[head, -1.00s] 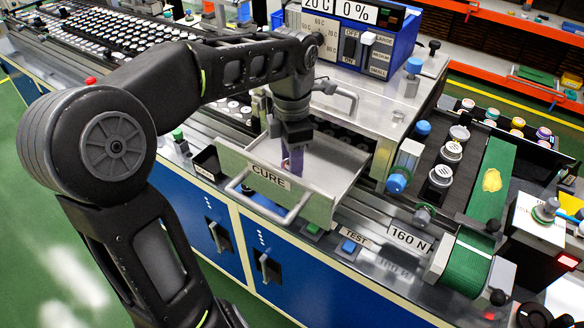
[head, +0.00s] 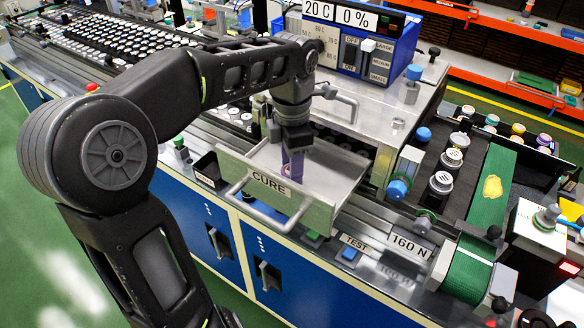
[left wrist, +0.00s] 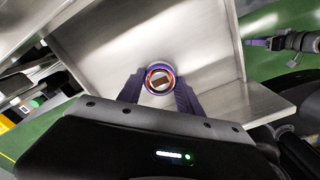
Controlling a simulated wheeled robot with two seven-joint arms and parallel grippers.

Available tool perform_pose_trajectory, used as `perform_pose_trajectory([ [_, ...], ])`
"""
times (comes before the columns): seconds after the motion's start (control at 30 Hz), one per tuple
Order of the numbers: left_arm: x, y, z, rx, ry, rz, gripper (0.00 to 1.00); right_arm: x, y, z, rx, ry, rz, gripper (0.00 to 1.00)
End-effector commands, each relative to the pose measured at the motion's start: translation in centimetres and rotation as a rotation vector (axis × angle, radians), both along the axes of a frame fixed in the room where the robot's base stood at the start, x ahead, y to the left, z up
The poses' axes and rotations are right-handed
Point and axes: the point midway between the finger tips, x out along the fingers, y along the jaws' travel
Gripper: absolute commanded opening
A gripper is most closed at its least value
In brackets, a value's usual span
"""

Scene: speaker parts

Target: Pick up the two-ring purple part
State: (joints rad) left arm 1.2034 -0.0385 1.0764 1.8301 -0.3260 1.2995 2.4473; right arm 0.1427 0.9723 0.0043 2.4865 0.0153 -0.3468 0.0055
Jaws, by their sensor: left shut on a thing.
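A round part (left wrist: 160,80) with a purple outer rim, a red band inside it and a pale inner ring shows between the fingertips in the left wrist view. I cannot tell its ring marks from the side. My left gripper (head: 293,166) points down into the metal drawer labelled CURE (head: 338,186) and is shut on this part. Its fingers (left wrist: 160,92) lie on both sides of the part. In the head view the part is hardly told apart from the purplish fingers. Whether it touches the drawer floor is unclear.
The metal oven housing (head: 385,110) stands just behind. Several striped round parts (head: 441,182) stand at the right, beside a green belt (head: 492,190). The rest of the drawer floor looks empty.

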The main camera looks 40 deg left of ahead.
Motion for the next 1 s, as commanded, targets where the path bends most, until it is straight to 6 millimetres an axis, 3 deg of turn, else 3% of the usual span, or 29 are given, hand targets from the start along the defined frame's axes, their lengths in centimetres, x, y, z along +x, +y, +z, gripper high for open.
perform_pose_trajectory([
  [0.33,0.1,-0.1,3.3,0.001,-0.007,-0.002,0.0,0.0,0.1,-1.1,0.002,-0.004,0.001,0.36],
  [0.47,0.1,-3.1,3.2,0.0,-0.002,-0.008,0.0,0.0,0.1,-0.9,0.003,-0.004,0.001,0.36],
  [0.8,0.2,-13.9,3.4,-0.004,-0.001,-0.015,0.0,0.0,0.0,0.4,0.0,0.0,0.0,0.36],
  [0.9,0.3,-16.1,3.4,-0.003,-0.001,-0.012,0.0,0.0,0.0,0.7,-0.001,0.002,0.0,0.36],
  [1.0,0.3,-16.5,3.2,-0.001,-0.003,-0.006,0.0,0.0,0.0,0.3,-0.001,0.001,-0.001,0.36],
])
